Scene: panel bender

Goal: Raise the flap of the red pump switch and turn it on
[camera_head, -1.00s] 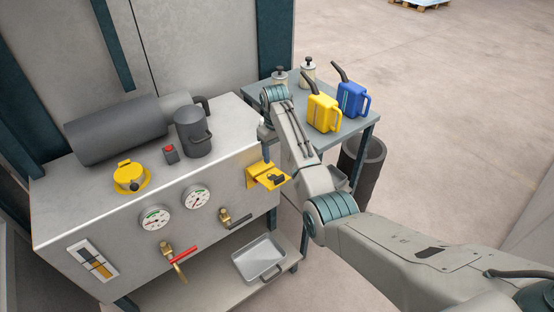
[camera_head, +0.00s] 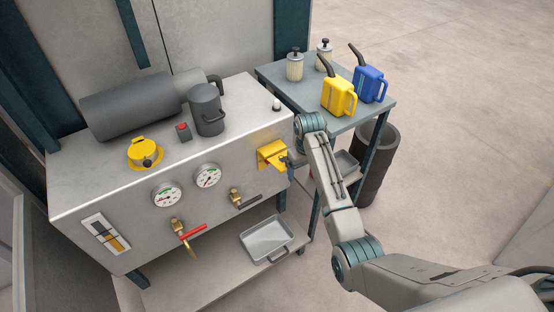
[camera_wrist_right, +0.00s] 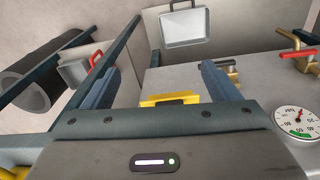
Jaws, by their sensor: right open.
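A small grey switch box with a red top (camera_head: 183,132) sits on top of the cabinet; whether it has a flap is too small to tell. A yellow bracket-like fitting (camera_head: 270,152) sticks out from the cabinet's front at its right end. My right arm reaches it from the right, and in the head view the jaws are mostly hidden by the wrist. In the right wrist view, my right gripper (camera_wrist_right: 165,85) is open with nothing held. The yellow fitting with a dark part (camera_wrist_right: 172,99) shows between the fingers. My left gripper is not in view.
Two gauges (camera_head: 167,195), a red-handled valve (camera_head: 188,232) and a black-handled valve (camera_head: 243,200) are on the front. A side table (camera_head: 297,92) with oil cans is behind my arm.

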